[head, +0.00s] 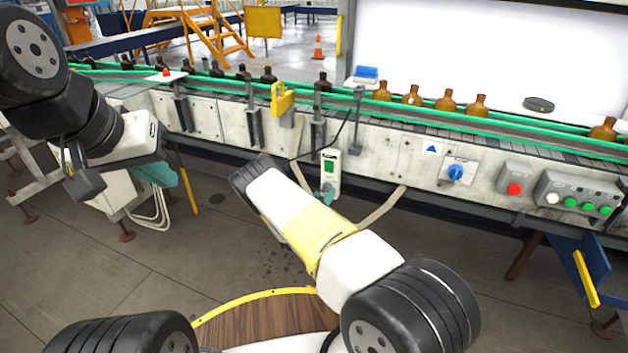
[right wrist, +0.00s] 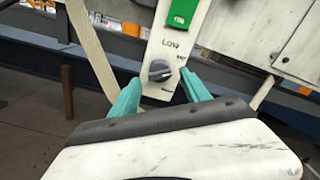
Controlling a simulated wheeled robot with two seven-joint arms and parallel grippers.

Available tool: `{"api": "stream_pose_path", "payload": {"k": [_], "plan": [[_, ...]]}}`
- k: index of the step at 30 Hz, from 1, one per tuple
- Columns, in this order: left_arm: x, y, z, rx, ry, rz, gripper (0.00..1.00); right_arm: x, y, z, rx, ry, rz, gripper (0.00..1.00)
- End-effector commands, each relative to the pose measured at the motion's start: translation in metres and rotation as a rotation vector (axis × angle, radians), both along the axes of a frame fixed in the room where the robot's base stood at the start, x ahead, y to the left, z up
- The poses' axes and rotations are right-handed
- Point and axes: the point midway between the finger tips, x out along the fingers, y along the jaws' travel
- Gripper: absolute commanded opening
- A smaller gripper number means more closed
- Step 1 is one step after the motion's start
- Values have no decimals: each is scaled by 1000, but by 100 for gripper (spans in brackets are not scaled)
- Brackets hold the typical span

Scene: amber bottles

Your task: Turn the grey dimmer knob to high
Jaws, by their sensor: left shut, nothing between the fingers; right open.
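The grey dimmer knob (right wrist: 159,70) sits on a narrow white panel (right wrist: 182,48), which also shows on the conveyor's front in the head view (head: 334,181). The word "Low" is printed above the knob; other small marks beside it are too small to read. My right gripper (right wrist: 160,76) is open, its teal fingertips on either side of the knob and just short of it, with no clear contact. It also shows in front of the panel in the head view (head: 328,194), where the knob is hard to make out. My left gripper (head: 172,174) is shut and empty at the left.
A blue rotary switch (head: 455,172), a red button (head: 515,189) and a box of green buttons (head: 575,198) are right of the panel. Amber bottles (head: 445,101) stand on the conveyor behind green rails. A yellow bracket (head: 283,100) sits above left. Pale straps hang beside the panel.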

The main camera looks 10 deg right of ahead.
Motion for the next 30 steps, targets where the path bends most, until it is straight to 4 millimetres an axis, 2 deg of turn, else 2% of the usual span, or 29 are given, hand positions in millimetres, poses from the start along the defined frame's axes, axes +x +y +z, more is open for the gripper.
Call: {"api": "stream_pose_path", "payload": {"k": [5,14,22,30], "plan": [[0,0,0,0,0,0,0,13,-9,0,0,-1,-2,55],[0,0,0,0,0,0,0,15,-10,0,0,0,-1,55],[0,0,0,0,0,0,0,15,-10,0,1,-1,-1,2],[0,0,0,0,0,0,0,15,-10,0,15,-11,-1,0]]}}
